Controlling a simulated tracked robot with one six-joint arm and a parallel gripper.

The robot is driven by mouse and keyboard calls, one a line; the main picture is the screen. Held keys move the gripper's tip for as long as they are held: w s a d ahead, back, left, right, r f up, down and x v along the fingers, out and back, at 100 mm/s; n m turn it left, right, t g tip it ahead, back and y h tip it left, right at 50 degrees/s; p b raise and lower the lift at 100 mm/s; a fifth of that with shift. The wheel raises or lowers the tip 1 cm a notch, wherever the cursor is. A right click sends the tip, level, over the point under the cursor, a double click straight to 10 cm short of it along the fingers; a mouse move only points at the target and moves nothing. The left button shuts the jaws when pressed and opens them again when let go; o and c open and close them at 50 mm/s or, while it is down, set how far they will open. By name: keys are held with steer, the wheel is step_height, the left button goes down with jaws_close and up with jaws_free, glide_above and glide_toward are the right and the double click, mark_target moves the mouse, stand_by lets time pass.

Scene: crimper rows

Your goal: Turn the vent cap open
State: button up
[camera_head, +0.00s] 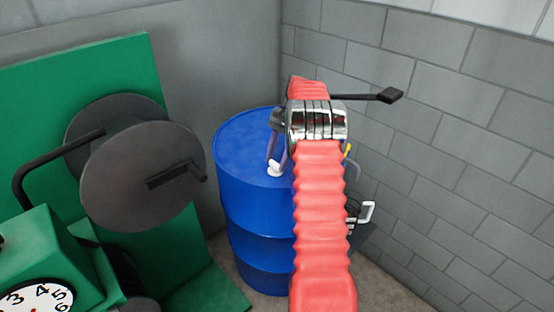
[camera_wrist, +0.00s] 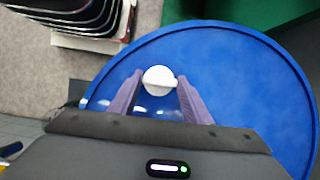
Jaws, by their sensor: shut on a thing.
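The white vent cap (camera_wrist: 158,80) sits on top of the blue drum (camera_wrist: 252,75), near its edge in the wrist view. A raised bar crosses the cap's right side. My gripper (camera_wrist: 157,90) is over the drum lid, its two purple fingers on either side of the cap, shut on it. In the head view the cap (camera_head: 275,169) shows as a small white piece below my gripper (camera_head: 273,158). The blue drum (camera_head: 240,150) stands upright behind my red arm, which hides its right part.
A green machine (camera_head: 120,70) with a dark grey reel (camera_head: 140,175) and a dial (camera_head: 40,298) stands to the left. Grey block walls close in behind and right. Dark stacked trays (camera_wrist: 85,15) lie beside the drum in the wrist view.

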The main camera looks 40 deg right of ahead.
steer(key=o, duration=1)
steer(key=shift+o, duration=0.2)
steer(key=shift+d+r, duration=0.1)
steer(key=shift+r, duration=0.05)
steer(key=v, duration=1.3)
steer(key=shift+r, duration=0.15)
stand_by(0.4)
